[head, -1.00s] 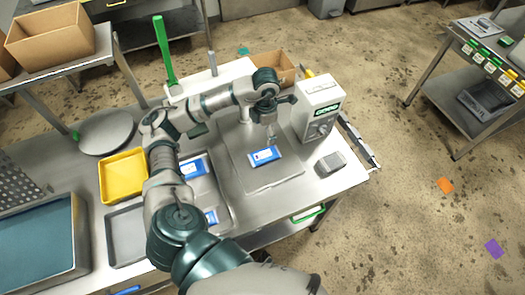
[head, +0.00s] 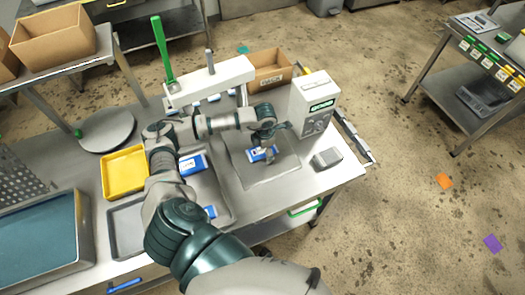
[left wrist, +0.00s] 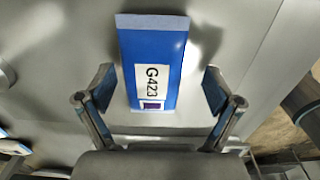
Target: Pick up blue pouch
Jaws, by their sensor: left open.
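A blue pouch (head: 257,154) with a white label lies flat on the grey plate (head: 283,171) of the bench machine. In the left wrist view the pouch (left wrist: 152,45) shows a label reading G423. My left gripper (head: 268,152) is right over it and partly hides it in the head view. In the left wrist view the left gripper (left wrist: 157,95) is open, with one finger on each side of the pouch's near end and gaps between. My right gripper is not in view.
More blue pouches (head: 193,164) lie in a grey tray left of the plate. A white control box (head: 311,103) stands just behind and right of the gripper. A small grey device (head: 327,158) sits near the bench's right edge. A yellow tray (head: 124,173) is at left.

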